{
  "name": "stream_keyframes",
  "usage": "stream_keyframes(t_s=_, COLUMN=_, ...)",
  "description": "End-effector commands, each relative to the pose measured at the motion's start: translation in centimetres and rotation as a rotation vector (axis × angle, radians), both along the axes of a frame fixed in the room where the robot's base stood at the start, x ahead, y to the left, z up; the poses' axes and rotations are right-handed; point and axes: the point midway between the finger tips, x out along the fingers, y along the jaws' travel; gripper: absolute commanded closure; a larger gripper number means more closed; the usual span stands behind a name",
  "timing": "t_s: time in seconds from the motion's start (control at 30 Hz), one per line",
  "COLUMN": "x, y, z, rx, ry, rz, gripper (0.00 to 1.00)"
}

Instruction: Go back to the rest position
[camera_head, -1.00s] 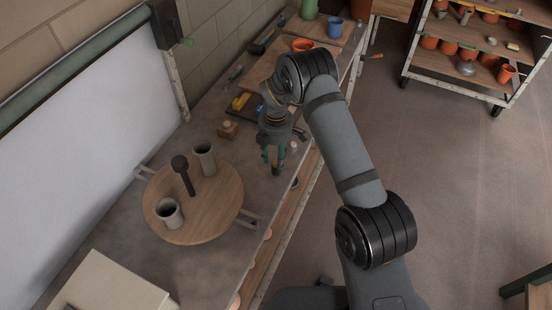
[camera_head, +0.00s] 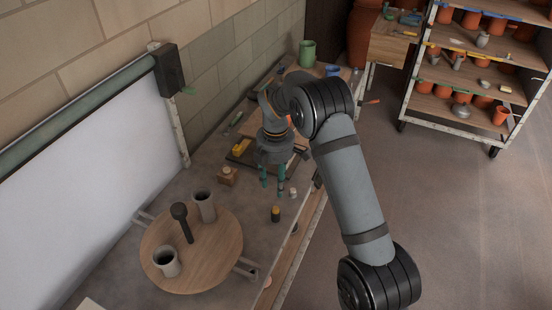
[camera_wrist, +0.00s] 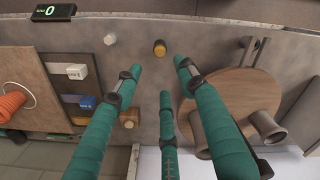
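My gripper (camera_head: 272,188) hangs over the worktable (camera_head: 232,290), pointing down. In the wrist view its teal fingers (camera_wrist: 160,75) are spread apart with nothing between them. A small dark bottle with a yellow top (camera_head: 275,214) stands on the table below the gripper, apart from it. It also shows beyond the fingertips in the wrist view (camera_wrist: 159,48).
A small white cylinder (camera_head: 293,193) and a wooden block (camera_head: 227,176) stand near the gripper. A green pot (camera_head: 307,53) stands at the table's far end. A brick wall (camera_head: 130,50) bounds the left. A shelf rack (camera_head: 470,75) holds pots; open floor (camera_head: 460,220) lies right.

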Motion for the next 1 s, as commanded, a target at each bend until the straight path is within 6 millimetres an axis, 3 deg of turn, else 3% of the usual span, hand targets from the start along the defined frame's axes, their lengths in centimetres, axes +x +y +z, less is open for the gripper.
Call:
stream_keyframes(t_s=0.23, x=0.0, y=0.0, z=-1.2, rx=0.0, ry=0.002, rz=0.0, gripper=0.6)
stream_keyframes(t_s=0.7, x=0.0, y=0.0, z=-9.7, rx=-0.001, ry=0.002, rz=0.0, gripper=0.6)
stream_keyframes(t_s=1.0, x=0.1, y=0.0, z=-12.0, rx=0.001, ry=-0.002, rz=-0.001, gripper=0.6)
